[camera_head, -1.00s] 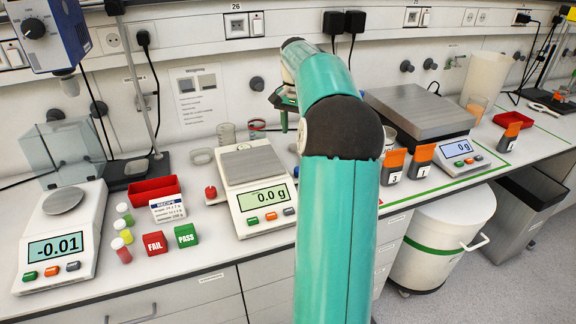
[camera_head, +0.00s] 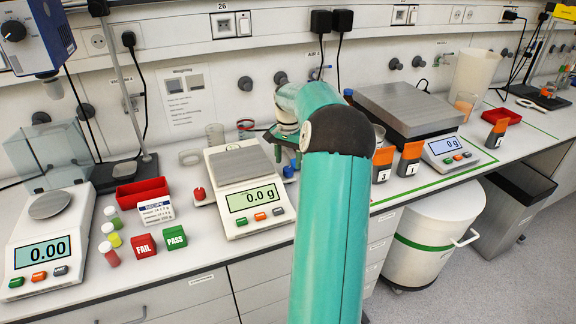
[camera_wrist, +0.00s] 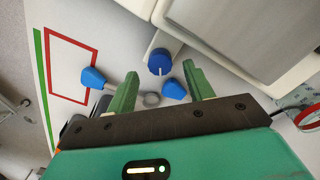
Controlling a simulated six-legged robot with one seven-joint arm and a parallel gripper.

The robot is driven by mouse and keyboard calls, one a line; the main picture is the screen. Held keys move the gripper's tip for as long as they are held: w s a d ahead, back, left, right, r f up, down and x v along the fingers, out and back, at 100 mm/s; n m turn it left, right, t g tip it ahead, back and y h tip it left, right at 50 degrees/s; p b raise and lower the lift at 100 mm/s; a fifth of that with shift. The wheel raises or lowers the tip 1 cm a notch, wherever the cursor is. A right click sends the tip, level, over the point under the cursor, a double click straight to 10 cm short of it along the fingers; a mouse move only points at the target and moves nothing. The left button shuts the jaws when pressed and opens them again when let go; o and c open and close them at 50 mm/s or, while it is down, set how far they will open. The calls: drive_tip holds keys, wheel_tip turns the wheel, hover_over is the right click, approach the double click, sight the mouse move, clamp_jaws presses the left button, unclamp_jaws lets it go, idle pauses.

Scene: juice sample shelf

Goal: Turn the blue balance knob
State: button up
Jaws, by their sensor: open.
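The blue balance knob (camera_wrist: 160,62) is a round blue cap with a white line on it, at the side of the balance (camera_wrist: 215,35) in the wrist view. In the head view it shows as a small blue shape (camera_head: 289,171) just right of the middle balance (camera_head: 238,160), partly hidden by my arm. My gripper (camera_wrist: 160,72) is open, with its two green fingers apart and the knob in line with the gap between the tips. Contact cannot be told. In the head view my gripper (camera_head: 285,140) is mostly hidden.
Two more blue-ended items (camera_wrist: 93,77) (camera_wrist: 174,89) lie near my fingers in the wrist view. A red knob (camera_head: 198,193) is left of the middle balance. Orange-topped containers (camera_head: 383,163) and a large steel-topped scale (camera_head: 408,108) stand to the right.

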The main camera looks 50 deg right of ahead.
sight(288, 171)
drive_tip(key=shift+f, duration=1.4)
drive_tip(key=c, duration=1)
drive_tip(key=shift+o, duration=0.2)
drive_tip(key=shift+n, duration=0.4)
drive_tip(key=n, duration=0.5)
drive_tip(key=shift+r, duration=0.1)
drive_tip(key=n, duration=0.6)
